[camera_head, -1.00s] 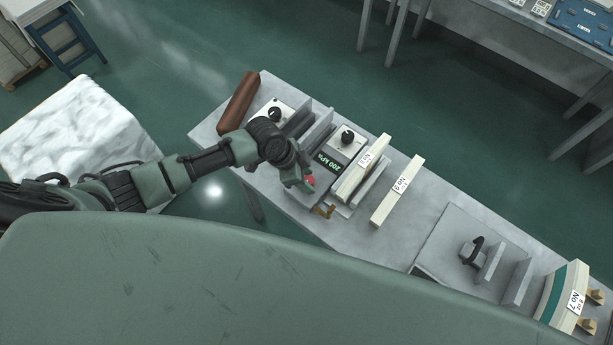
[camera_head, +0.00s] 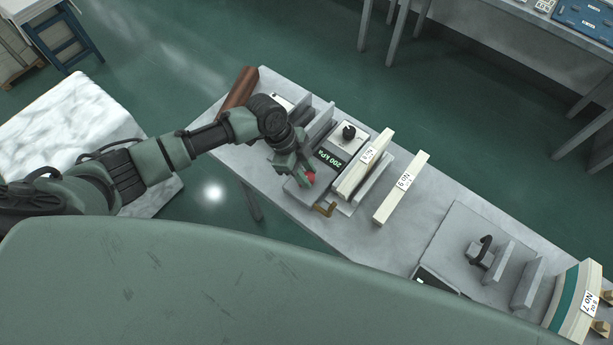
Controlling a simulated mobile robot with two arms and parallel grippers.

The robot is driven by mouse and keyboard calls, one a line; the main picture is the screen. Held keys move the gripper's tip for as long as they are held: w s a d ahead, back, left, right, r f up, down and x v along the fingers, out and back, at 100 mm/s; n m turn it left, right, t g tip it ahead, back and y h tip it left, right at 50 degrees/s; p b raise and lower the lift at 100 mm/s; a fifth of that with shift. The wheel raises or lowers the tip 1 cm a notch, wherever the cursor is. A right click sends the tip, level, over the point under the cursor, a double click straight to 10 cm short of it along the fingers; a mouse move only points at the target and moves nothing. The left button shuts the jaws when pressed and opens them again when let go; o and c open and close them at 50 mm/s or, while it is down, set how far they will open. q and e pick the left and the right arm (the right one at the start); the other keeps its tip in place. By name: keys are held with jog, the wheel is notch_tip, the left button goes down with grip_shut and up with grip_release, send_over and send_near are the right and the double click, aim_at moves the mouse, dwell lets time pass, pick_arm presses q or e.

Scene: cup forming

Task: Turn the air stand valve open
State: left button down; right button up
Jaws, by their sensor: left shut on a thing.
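The air stand (camera_head: 348,148) is a grey and white unit with a black knob (camera_head: 348,131) and a green pressure display (camera_head: 329,159) reading about 200 kPa. A small red part, which looks like the valve handle (camera_head: 312,178), sits at its near left side. My left gripper (camera_head: 304,176) reaches down over it and is shut on it; the fingers and wrist hide most of the valve. I cannot tell how far the handle is turned. My right gripper is not in view.
Cream boards, marked No 8 (camera_head: 365,163) and No 9 (camera_head: 401,187), stand right of the air stand. A brown roll (camera_head: 239,92) lies at the table's far left. A grey plate with a black handle (camera_head: 483,250) is farther right. Grey upright plates (camera_head: 318,122) stand close to my wrist.

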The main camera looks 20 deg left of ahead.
pick_arm(q)
jog(key=m+b, duration=0.1)
jog(key=m, duration=0.1)
jog(key=m+g+b, duration=0.1)
jog(key=b, duration=0.1)
jog(key=shift+w+f+m, duration=0.2)
jog(key=shift+m, duration=0.2)
jog(key=m+g+b, duration=0.1)
jog(key=m+b, duration=0.1)
jog(key=m, duration=0.1)
jog(key=shift+d+m+g+y+b, duration=0.1)
jog(key=shift+m+g+y+b, duration=0.2)
jog(key=shift+y+b, duration=0.1)
jog(key=m+b, duration=0.2)
jog(key=m, duration=0.1)
jog(key=shift+w+r+g+y, duration=0.1)
jog(key=shift+g+y, duration=0.3)
jog(key=shift+r+m+g+y+b, duration=0.1)
jog(key=shift+m+g+y+b, duration=0.4)
jog(key=shift+m, duration=0.8)
jog(key=c, duration=1.1)
grip_release()
jog(key=shift+o, duration=0.2)
